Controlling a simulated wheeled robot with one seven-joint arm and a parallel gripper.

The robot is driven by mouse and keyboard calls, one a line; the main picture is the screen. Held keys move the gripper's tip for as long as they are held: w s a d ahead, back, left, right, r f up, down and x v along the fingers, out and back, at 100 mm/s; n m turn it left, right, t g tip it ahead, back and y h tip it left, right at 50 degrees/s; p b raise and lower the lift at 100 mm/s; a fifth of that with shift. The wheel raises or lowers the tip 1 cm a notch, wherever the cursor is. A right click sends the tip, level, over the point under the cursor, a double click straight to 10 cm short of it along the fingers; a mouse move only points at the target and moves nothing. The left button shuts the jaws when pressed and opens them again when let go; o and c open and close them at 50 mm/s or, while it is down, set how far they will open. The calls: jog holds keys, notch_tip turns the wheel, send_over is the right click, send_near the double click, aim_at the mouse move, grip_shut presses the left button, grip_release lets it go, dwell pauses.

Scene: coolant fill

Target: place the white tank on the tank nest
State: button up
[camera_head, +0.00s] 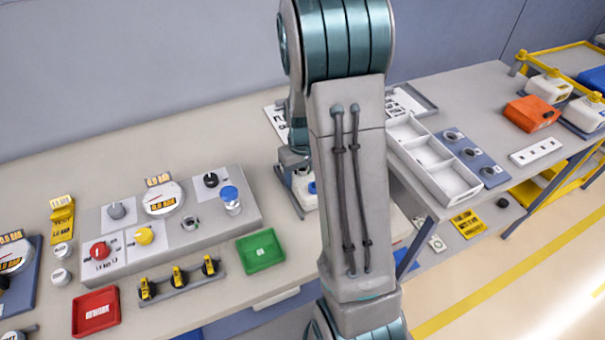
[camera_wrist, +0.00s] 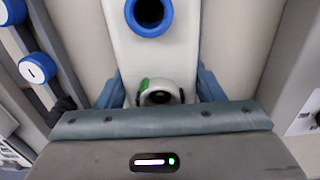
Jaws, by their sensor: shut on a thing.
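The white tank (camera_wrist: 150,52) fills the middle of the wrist view, with a blue-ringed round opening on top. My gripper (camera_wrist: 160,92) is shut on it, with a blue finger at each side and a small black-and-white round fitting between them. In the head view the white tank (camera_head: 303,193) shows only in part, low over or on the left bench, behind my arm. A grey strip (camera_head: 288,193) runs along its left side; I cannot tell whether this is the tank nest. The tank's underside is hidden, so I cannot tell whether it rests on anything.
A green tray (camera_head: 260,251) lies in front. A white compartment tray (camera_head: 430,160) stands to the right. Other white tanks (camera_head: 548,88) stand at far right.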

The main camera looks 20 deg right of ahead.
jog(key=shift+f, duration=0.2)
jog(key=o, duration=1.3)
jog(key=shift+c, duration=0.2)
jog(key=shift+r, duration=0.1)
notch_tip(320, 180, up, 12)
jog(key=s+a+r+t, duration=0.1)
jog(key=s+a, duration=0.3)
jog(key=s, duration=0.4)
jog(key=s+a+r+t, duration=0.2)
jog(key=s+a+r, duration=0.2)
jog(key=s, duration=0.5)
jog(key=shift+s+a+b, duration=0.15)
jog(key=shift+a+b, duration=0.15)
jog(key=shift+a, duration=0.45)
